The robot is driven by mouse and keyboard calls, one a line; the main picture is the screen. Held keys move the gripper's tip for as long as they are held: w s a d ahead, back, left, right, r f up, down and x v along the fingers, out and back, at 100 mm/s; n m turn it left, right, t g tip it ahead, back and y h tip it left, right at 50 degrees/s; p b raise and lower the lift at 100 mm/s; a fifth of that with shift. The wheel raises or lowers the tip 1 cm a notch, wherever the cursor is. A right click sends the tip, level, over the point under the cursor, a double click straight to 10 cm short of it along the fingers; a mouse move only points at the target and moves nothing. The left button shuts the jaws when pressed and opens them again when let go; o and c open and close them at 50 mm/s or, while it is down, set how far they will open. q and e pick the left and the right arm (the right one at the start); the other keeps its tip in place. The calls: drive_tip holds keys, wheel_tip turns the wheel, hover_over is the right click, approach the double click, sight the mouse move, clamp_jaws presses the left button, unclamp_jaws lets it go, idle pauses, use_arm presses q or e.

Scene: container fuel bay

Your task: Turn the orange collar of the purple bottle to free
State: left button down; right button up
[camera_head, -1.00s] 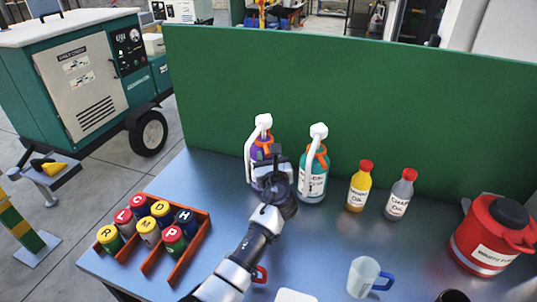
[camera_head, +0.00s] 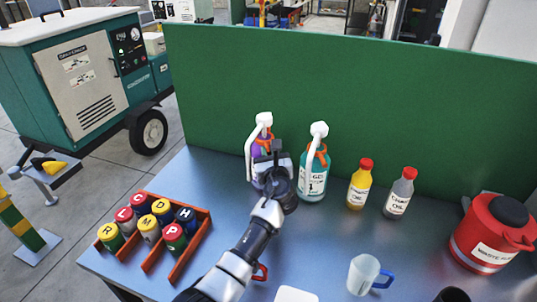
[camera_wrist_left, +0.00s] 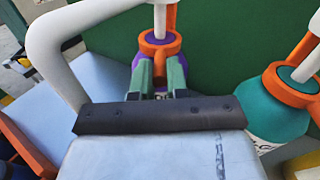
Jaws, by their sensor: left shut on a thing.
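The purple bottle (camera_head: 257,144) stands upright at the back of the table, with a white pump head and a bent white spout. Its orange collar (camera_wrist_left: 159,46) shows in the left wrist view, around the white stem. My left gripper (camera_head: 273,156) is in front of the bottle and hides most of its body in the head view. In the left wrist view its two fingers (camera_wrist_left: 160,75) are shut on the collar's lower part, one on each side. My right gripper is not in view.
A teal bottle (camera_head: 312,183) with its own orange collar stands close on the right. A yellow bottle (camera_head: 358,190) and a grey bottle (camera_head: 398,197) stand further right. A green panel (camera_head: 350,100) is behind. An orange crate (camera_head: 183,262) with several cans is at left.

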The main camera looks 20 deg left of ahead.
use_arm(q)
drive_tip(key=shift+w+d+f+y+b, duration=0.1)
drive_tip(key=shift+d+f+y+b, duration=0.1)
drive_tip(key=shift+y+b, duration=0.2)
drive_tip(key=shift+w+d+r+n+g+y, duration=0.1)
drive_tip(key=shift+d+r+n+g+y, duration=0.1)
drive_tip(key=shift+n+g+y, duration=0.3)
